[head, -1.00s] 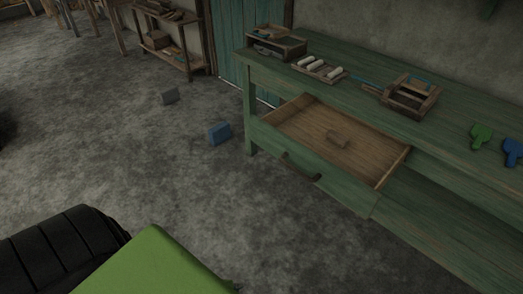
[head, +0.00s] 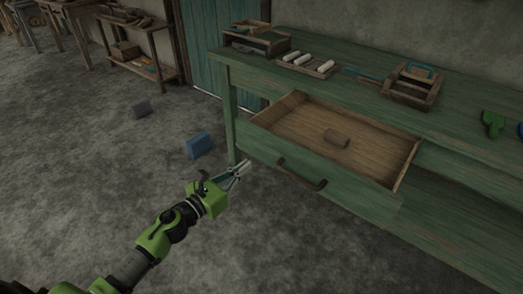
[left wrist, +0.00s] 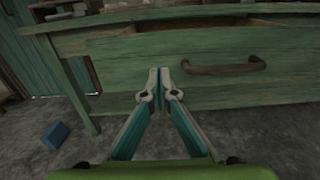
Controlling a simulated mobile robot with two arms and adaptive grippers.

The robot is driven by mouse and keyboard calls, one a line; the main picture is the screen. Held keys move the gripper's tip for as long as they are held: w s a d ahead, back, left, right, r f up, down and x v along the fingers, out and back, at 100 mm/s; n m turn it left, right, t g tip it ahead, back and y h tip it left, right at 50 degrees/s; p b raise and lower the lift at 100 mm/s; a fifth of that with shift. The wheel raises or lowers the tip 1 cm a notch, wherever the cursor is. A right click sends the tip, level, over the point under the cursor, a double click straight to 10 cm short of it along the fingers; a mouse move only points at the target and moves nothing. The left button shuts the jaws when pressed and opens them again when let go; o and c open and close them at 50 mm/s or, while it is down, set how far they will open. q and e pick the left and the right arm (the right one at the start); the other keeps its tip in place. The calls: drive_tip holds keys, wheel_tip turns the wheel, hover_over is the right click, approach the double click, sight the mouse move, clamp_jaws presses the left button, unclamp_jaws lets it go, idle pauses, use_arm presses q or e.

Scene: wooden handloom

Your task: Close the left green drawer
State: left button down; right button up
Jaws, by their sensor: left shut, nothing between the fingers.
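The left green drawer (head: 310,174) is pulled well out of the green workbench. My left gripper (head: 244,166) is shut and empty, near the left end of the drawer front. In the left wrist view its fingertips (left wrist: 158,78) are together in front of the drawer's front panel, left of the handle. I cannot tell whether they touch it. My right gripper is not in view.
The green bench top (head: 350,88) carries a wooden box (head: 257,40), a tray of white rolls (head: 307,64) and a wooden caddy (head: 411,88). The floor left of the bench is mostly clear.

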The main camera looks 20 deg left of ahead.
sight(269, 146)
use_arm(q)
drive_tip(key=x, duration=1)
drive_tip(key=shift+f, duration=0.1)
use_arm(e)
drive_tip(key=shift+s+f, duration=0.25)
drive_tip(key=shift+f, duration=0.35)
use_arm(q)
drive_tip(key=shift+a, duration=0.1)
